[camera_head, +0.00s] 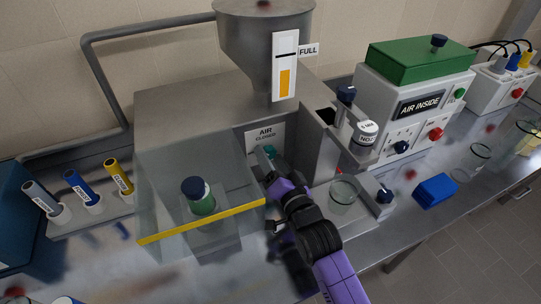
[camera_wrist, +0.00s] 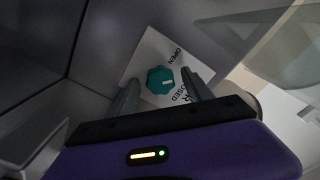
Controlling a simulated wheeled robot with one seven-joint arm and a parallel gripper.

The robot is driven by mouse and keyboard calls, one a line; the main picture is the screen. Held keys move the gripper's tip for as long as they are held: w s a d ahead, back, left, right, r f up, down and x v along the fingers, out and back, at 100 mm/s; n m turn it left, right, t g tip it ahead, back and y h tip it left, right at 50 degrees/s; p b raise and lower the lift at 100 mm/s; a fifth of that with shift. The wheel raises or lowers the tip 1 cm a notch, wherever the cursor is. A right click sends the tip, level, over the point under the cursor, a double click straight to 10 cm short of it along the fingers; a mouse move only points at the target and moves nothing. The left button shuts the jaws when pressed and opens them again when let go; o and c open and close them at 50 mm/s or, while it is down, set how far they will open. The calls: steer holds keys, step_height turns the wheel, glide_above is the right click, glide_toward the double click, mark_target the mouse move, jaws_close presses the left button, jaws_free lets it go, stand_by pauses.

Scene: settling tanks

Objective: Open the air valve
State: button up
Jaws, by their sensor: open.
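The air valve is a teal knob (camera_wrist: 160,80) on a white plate (camera_wrist: 148,49) marked OPEN and CLOSED in the wrist view. A short white mark shows on the knob's face. In the head view the knob (camera_head: 269,151) sits below a sign (camera_head: 264,136) reading AIR CLOSED, on the grey machine's front. My gripper (camera_wrist: 159,77) is open, with one finger on each side of the knob in the picture. I cannot tell whether the fingers touch it. In the head view my gripper (camera_head: 273,174) is close in front of the knob, its fingertips partly hidden.
A clear guard with a yellow edge (camera_head: 203,221) stands left of my arm, around a green jar with a dark lid (camera_head: 200,196). A glass beaker (camera_head: 343,195) and a blue block (camera_head: 435,191) are to the right. A hopper (camera_head: 262,40) rises above.

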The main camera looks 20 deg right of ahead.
steer(key=shift+w, duration=0.3)
jaws_close()
steer(key=shift+n, duration=0.3)
steer(key=n+b, duration=0.1)
steer(key=n, duration=0.3)
steer(key=shift+f, duration=0.1)
steer(key=shift+n, duration=2.2)
